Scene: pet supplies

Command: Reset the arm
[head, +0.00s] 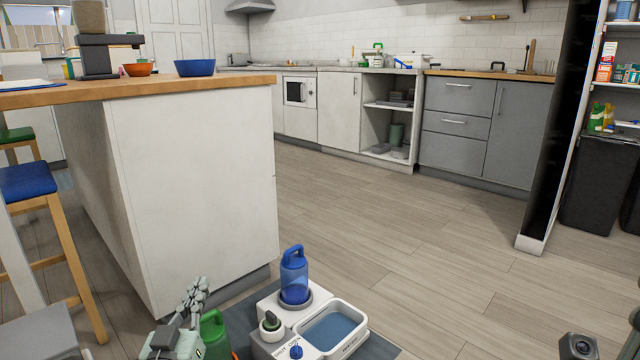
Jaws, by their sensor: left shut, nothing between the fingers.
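My left gripper (197,290) shows at the bottom left of the head view, pointing up and away, beside the white kitchen island. Its fingers are closed and nothing is held between them. It is left of a white pet dispenser (345,347) on the floor and apart from it. A green container (215,335) stands close to the right of the gripper, partly hidden by it. My right gripper cannot be made out in the view.
The dispenser carries a blue bottle (294,275) and a blue-bottomed basin, on a dark mat (382,346). The white island (195,180) rises behind my left gripper. A blue-seated stool (30,182) stands left. The wooden floor (420,240) is open in the middle and right.

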